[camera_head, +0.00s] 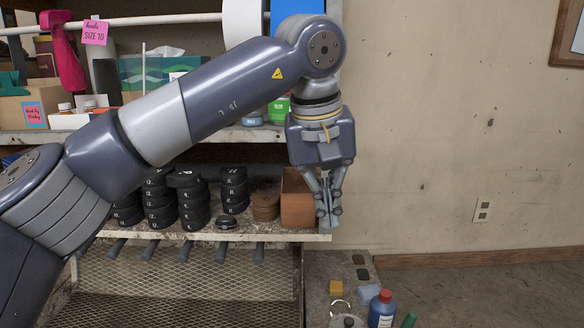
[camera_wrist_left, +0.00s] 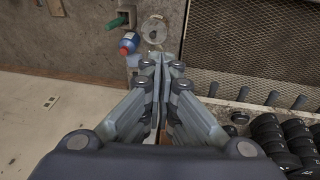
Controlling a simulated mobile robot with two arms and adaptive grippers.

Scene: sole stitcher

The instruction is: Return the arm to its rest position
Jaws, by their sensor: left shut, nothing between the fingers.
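My left arm reaches in from the left across the head view, with its elbow high and its wrist bent down. My left gripper (camera_head: 327,218) hangs pointing down at the right end of the shelf unit, just in front of a brown box (camera_head: 297,200). Its fingers are shut and empty. The left wrist view shows the shut fingers (camera_wrist_left: 158,75) close up, with nothing held between them. My right gripper shows in neither view.
Stacks of black numbered discs (camera_head: 160,200) stand on the lower shelf (camera_head: 270,237). A blue bottle with a red cap (camera_head: 382,310) stands on a low surface (camera_head: 322,265). The right wall side is open.

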